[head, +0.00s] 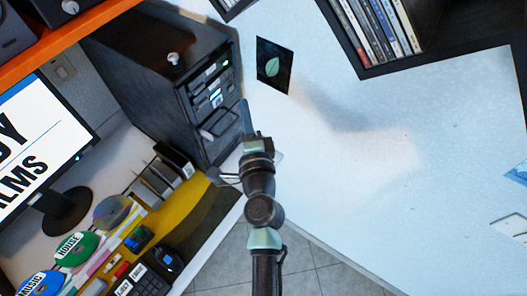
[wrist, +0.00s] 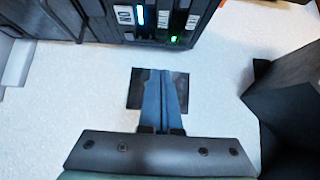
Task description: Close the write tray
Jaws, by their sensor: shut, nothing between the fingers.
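A black tower (head: 165,85) with disc drives stands on the white surface, its front facing right in the head view. In the wrist view its front (wrist: 155,30) is at the top, with white labels, a blue light and a green light. My gripper (head: 246,104) is shut and empty, just right of the tower's front. In the wrist view its blue-grey fingers (wrist: 161,76) point towards the tower, apart from it.
A black square card with a green leaf (head: 274,65) lies right of the tower. A dark shelf (head: 395,68) of disc cases is at the upper right. A monitor (head: 45,125) and a cluttered desk are on the left. The white surface at right is mostly clear.

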